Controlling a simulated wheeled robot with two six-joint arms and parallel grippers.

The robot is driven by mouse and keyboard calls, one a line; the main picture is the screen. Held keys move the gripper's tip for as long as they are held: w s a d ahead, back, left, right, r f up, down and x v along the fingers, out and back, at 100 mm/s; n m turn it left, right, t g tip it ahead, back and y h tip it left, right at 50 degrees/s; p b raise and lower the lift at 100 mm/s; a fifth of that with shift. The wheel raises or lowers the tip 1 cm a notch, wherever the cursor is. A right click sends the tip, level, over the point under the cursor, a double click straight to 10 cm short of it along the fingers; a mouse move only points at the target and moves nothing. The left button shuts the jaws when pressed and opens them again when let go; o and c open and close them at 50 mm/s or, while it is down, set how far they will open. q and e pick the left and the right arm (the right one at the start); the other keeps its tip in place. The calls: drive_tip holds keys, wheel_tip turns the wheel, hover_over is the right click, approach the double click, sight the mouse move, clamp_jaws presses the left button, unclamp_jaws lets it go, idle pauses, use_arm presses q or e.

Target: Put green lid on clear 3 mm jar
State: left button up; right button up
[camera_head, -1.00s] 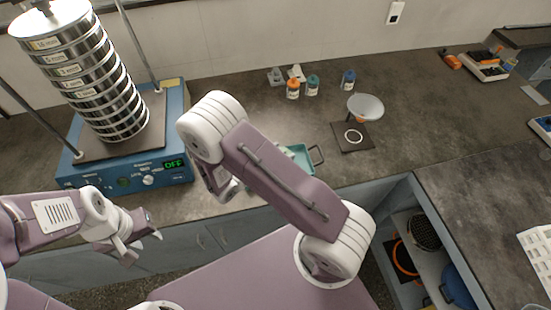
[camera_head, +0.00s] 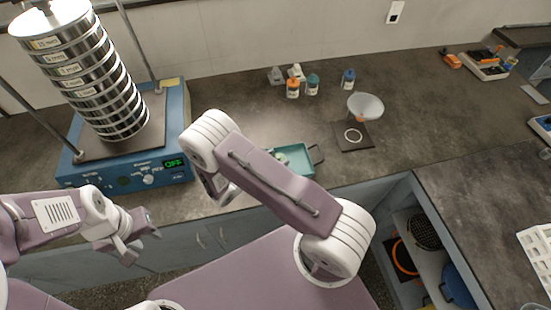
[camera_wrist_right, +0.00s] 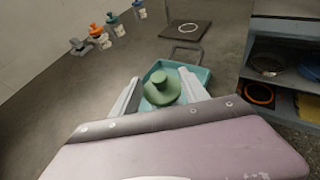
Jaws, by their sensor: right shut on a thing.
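The green lid (camera_wrist_right: 161,88), a stepped disc with a knob, is between the fingers of my right gripper (camera_wrist_right: 160,82) in the right wrist view. The gripper is shut on it, over the teal tray. In the head view my right arm hides most of this hand. Small jars stand at the back of the counter; a grey-clear one without a coloured cap (camera_head: 276,76) is leftmost and also shows in the right wrist view (camera_wrist_right: 77,47). Labels are too small to read, so I cannot tell which is the 3 mm jar. My left gripper (camera_head: 150,234) is open and empty.
The teal tray (camera_head: 312,166) is at the counter's front edge. The sieve shaker (camera_head: 150,170) stands left.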

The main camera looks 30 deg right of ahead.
drive_tip(key=shift+f, duration=0.35)
drive_tip(key=o, duration=1.3)
drive_tip(key=shift+r, duration=0.1)
